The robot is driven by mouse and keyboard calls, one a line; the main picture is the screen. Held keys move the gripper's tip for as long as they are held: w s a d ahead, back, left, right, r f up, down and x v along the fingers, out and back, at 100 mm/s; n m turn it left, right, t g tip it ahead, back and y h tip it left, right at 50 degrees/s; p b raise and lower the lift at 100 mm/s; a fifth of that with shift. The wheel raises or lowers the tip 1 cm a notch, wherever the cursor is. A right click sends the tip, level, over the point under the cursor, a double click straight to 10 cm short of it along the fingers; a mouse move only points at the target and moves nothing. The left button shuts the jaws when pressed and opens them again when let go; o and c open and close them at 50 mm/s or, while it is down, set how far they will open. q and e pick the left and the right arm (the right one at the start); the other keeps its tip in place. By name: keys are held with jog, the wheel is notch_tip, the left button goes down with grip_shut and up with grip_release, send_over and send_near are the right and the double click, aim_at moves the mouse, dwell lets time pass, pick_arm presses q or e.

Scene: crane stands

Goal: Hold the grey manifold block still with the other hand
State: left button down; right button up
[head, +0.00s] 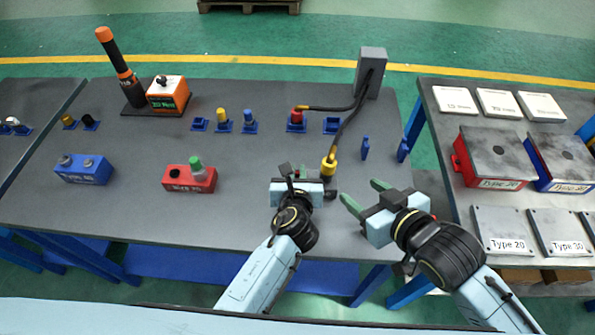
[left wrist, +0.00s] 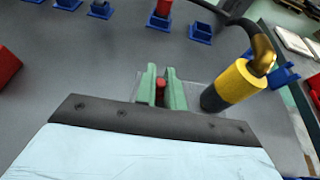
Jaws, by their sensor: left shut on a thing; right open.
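The grey manifold block (left wrist: 194,94) shows in the left wrist view as a flat grey piece behind and beside my green fingers; in the head view my left gripper mostly hides it. My left gripper (head: 300,172) is shut on a small red part (left wrist: 161,87) that shows between its fingers at the block. A yellow and black plug (head: 329,166) on a black cable stands upright at the block's right side. My right gripper (head: 361,191) is open and empty, right of the block and apart from it, fingers pointing up-left.
The cable runs to a grey post box (head: 371,65). Blue sockets with coloured plugs stand behind (head: 249,122). A red box (head: 190,178) and a blue box (head: 83,169) lie left. The table's front edge is close.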

pick_arm(q)
jog(key=c, duration=1.4)
grip_release()
